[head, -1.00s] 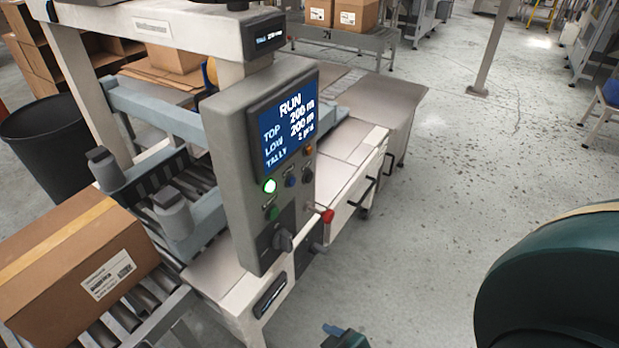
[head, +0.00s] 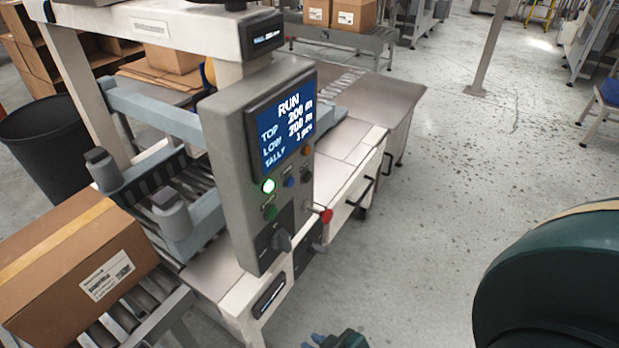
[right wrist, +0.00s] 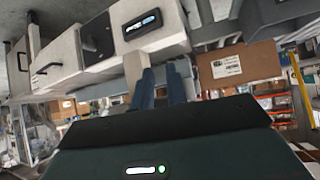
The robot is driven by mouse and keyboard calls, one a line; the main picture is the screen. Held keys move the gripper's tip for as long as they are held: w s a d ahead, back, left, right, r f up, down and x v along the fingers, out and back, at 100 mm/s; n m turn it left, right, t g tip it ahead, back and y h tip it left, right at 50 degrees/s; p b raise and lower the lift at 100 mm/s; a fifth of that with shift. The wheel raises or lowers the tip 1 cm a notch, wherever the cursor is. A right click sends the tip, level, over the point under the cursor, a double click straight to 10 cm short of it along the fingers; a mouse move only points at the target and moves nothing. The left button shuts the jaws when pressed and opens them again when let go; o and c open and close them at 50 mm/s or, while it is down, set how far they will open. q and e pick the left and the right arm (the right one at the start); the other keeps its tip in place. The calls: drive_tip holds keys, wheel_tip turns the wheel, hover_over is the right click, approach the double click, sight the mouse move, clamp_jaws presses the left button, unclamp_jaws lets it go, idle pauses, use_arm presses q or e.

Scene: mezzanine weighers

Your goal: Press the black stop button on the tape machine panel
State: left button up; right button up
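The tape machine panel (head: 226,143) is a grey upright box with a blue screen reading RUN. My left gripper is not in view.
A red knob (head: 326,215) and a black rotary switch (head: 281,240) stick out low on the panel. A taped carton (head: 75,262) lies on rollers at left. A black bin (head: 45,140) stands behind it. The floor (head: 430,200) right of the machine is clear.

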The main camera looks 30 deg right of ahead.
clamp_jaws()
idle(0.9)
